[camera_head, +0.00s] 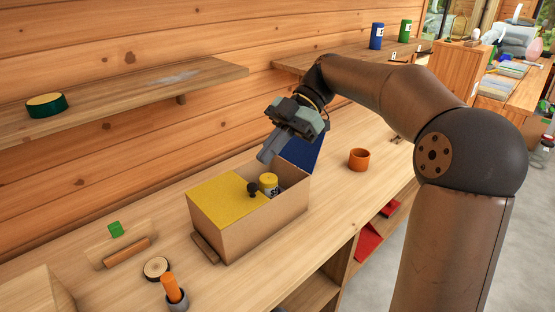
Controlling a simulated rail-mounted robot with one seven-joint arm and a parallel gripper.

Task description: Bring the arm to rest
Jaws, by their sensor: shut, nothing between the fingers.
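My arm reaches in from the right of the head view and bends over at the top. My gripper (268,155) points down and to the left above the far side of a wooden box (251,223). Its fingers are shut with nothing between them. The box stands on the wooden bench (336,195). A yellow panel with a dark knob (252,188) covers its left part. A yellow-topped jar (268,183) stands in its open right part. A blue panel (303,152) shows behind the gripper, partly hidden by it.
An orange cup (359,159) stands right of the box. A wall shelf (130,92) holds a green round tin (46,105).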

